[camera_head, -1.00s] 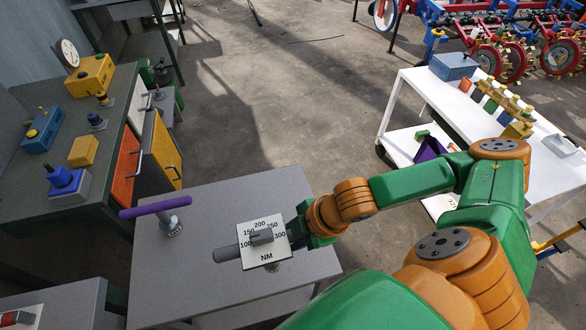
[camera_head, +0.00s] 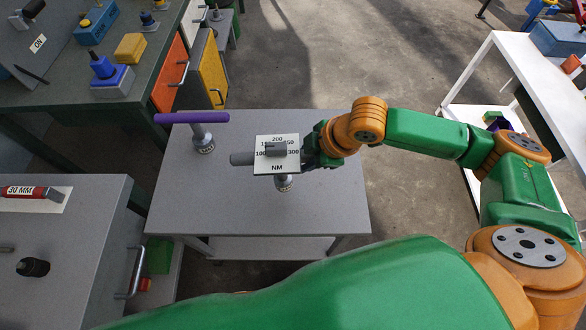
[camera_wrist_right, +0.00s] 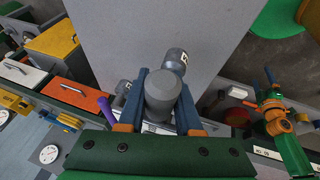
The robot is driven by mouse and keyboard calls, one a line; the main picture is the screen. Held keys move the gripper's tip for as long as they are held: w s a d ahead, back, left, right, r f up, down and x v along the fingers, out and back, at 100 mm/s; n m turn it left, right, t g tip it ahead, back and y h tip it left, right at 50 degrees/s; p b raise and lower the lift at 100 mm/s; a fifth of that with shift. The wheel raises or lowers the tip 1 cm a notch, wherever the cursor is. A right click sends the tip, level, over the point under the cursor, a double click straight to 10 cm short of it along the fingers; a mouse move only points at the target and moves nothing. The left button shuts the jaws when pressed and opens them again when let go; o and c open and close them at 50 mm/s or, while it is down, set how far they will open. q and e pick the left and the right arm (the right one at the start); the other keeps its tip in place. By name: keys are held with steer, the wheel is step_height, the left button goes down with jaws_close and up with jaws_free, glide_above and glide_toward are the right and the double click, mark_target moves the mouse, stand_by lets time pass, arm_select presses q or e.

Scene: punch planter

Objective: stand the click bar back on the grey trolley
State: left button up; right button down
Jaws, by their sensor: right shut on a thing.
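The click bar has a grey handle (camera_head: 242,159), and a white dial plate (camera_head: 292,163) marked in NM sits over it. A round grey foot (camera_head: 284,183) shows below the plate over the grey trolley (camera_head: 330,205); I cannot tell whether it touches the top. My right gripper (camera_head: 316,150) is shut on the bar's right end. In the right wrist view the blue fingers (camera_wrist_right: 163,85) close around the bar's grey round end (camera_wrist_right: 165,97). A purple-handled bar (camera_head: 192,117) stands at the trolley's back left. My left gripper is not in view.
A grey cabinet (camera_head: 75,225) with a red 30 MM tool (camera_head: 30,192) stands at the left front. A dark green bench (camera_head: 60,95) with blue and yellow blocks is behind it. A white table (camera_head: 478,62) stands at the right. The trolley's right side is clear.

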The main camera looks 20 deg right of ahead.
steer(key=d+x, duration=0.1)
steer(key=x, duration=0.5)
steer(key=shift+w+a+f+p, duration=0.25)
steer(key=shift+f+p, duration=0.1)
steer(key=shift+f, duration=0.1)
steer(key=c, duration=1)
jaws_free()
steer(key=shift+d+f, duration=0.1)
steer(key=o, duration=0.4)
steer(key=shift+o, duration=0.2)
steer(key=shift+w, duration=0.1)
